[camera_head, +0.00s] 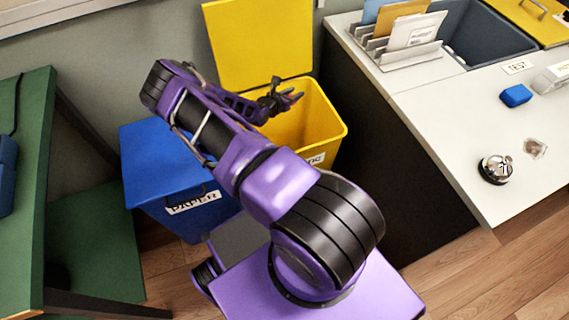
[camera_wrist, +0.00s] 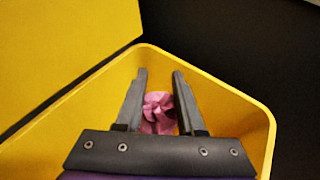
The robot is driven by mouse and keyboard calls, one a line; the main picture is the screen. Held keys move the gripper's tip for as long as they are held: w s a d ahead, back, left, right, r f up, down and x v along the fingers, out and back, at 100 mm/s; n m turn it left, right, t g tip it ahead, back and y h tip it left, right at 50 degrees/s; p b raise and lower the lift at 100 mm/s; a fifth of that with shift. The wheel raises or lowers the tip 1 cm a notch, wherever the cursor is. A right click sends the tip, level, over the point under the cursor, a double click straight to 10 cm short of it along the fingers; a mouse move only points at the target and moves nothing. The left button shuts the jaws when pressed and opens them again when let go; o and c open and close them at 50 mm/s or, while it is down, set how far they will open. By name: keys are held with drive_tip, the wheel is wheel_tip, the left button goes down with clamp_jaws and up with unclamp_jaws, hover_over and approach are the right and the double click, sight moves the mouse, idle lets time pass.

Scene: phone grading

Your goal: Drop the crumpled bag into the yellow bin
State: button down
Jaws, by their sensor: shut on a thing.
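The yellow bin (camera_head: 318,118) stands with its lid (camera_head: 258,42) up against the wall. My gripper (camera_head: 290,97) is over the bin's opening in the head view. In the wrist view, my gripper (camera_wrist: 159,75) points down inside the outline of the bin's rim (camera_wrist: 262,118). A pink crumpled bag (camera_wrist: 158,108) is between its two fingers, and the gripper is shut on it. How far the bag is from the bin's floor cannot be told.
A blue paper bin (camera_head: 165,160) with its lid down stands left of the yellow bin. A white counter (camera_head: 440,130) at right holds a bell (camera_head: 496,169), a blue block (camera_head: 515,95) and an envelope rack (camera_head: 405,53). A green table (camera_head: 25,200) is at left.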

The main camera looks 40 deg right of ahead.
wheel_tip(320, 180, down, 6)
drive_tip(key=b, duration=0.5)
drive_tip(key=shift+c, duration=2.2)
unclamp_jaws()
drive_tip(key=p+v, duration=0.2)
drive_tip(key=v, duration=1.5)
drive_tip(key=shift+a+p, duration=0.25)
drive_tip(key=shift+p, duration=0.1)
drive_tip(key=shift+r, duration=0.1)
